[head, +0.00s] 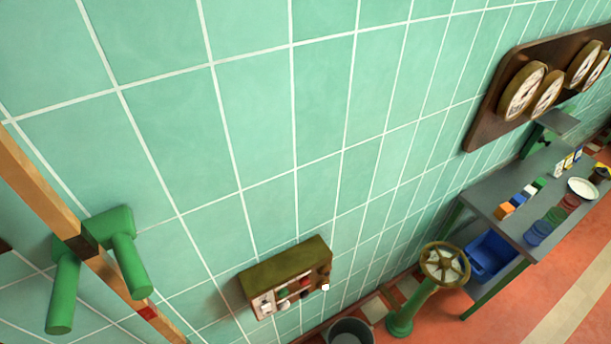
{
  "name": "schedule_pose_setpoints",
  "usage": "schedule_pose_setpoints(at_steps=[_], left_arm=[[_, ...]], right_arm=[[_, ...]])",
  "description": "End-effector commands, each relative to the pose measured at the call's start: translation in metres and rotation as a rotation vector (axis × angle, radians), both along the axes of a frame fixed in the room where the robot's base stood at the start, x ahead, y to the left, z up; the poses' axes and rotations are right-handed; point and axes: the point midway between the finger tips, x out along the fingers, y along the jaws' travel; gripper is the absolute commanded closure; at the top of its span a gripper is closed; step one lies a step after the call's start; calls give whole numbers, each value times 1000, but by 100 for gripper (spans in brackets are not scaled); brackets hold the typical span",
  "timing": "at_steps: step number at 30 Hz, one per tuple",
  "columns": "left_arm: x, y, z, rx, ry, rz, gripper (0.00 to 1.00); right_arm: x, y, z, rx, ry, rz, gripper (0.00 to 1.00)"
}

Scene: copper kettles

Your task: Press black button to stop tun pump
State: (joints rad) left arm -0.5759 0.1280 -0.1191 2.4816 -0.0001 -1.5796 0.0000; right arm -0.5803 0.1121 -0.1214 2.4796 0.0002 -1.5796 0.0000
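A brass-coloured control box (286,272) is mounted on the green tiled wall, low in the middle of the head view. Its front faces down and to the right and is seen at a steep angle. Small buttons or lamps in white, green, red and dark colours sit on that front. They are too small for me to tell for sure which one is the black button. Neither of my grippers shows in this view, and nothing is touching the box.
A grey bucket (350,331) and a green pedestal with a brass handwheel (444,264) stand right of the box. Farther right are a grey table (487,197) and a wooden gauge board (487,118).

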Motion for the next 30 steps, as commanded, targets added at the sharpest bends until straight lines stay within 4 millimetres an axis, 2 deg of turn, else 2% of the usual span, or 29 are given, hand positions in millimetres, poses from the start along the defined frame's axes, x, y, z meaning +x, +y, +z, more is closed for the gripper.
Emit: schedule_pose_setpoints(at_steps=[2, 16, 30], left_arm=[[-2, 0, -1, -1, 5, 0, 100], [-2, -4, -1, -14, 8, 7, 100], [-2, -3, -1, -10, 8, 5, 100]], right_arm=[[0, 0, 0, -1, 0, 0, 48], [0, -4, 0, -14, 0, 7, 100], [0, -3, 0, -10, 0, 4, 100]])
